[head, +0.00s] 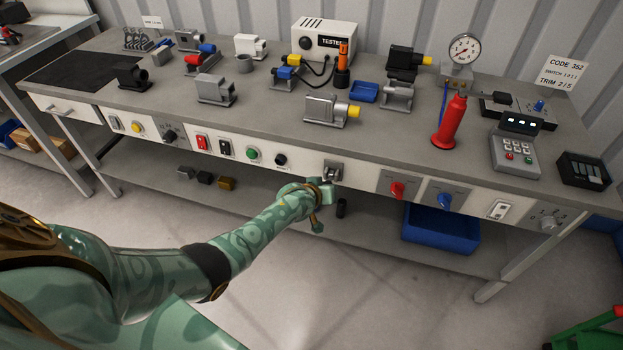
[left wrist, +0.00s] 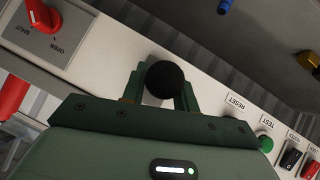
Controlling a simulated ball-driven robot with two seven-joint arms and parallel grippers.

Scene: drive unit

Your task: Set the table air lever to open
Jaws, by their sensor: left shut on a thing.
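A red rotary lever (head: 397,189) sits on a grey plate on the bench's front panel; the left wrist view shows its red handle (left wrist: 42,14) with the labels OPEN and SHUT beside it. What is behind the knob is hidden. My right gripper is not in view.
A blue lever (head: 445,200) is right of the red one. A green button (head: 252,154) and several switches are to the left on the panel. A blue bin (head: 440,232) stands on the lower shelf. A red bottle (head: 450,122) stands on the bench top. The floor in front is clear.

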